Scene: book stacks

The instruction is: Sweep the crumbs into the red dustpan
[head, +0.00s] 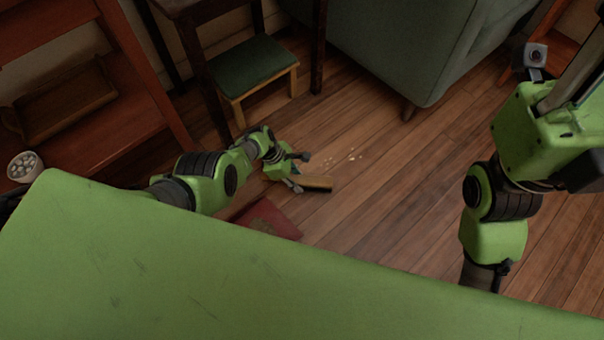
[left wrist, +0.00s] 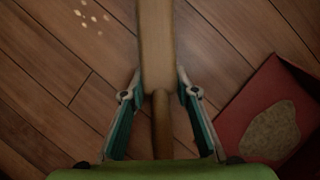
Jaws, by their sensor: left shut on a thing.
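My left gripper (head: 296,173) is low over the floor and shut on a wooden brush (head: 317,183). In the left wrist view the brush (left wrist: 155,45) lies between the two fingers, its wide part pointing away; its underside is hidden. Pale crumbs (head: 353,156) lie scattered on the floor beyond the brush; they also show in the left wrist view (left wrist: 92,17), left of the brush and apart from it. The red dustpan (head: 266,218) is on the floor, partly hidden by my green body. In the left wrist view the dustpan (left wrist: 237,113) is at right, with a tan patch inside.
A stool with a green seat (head: 252,65) and a dark table stand behind my left arm. A green sofa (head: 395,45) is at the back. Floor right of the crumbs is clear.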

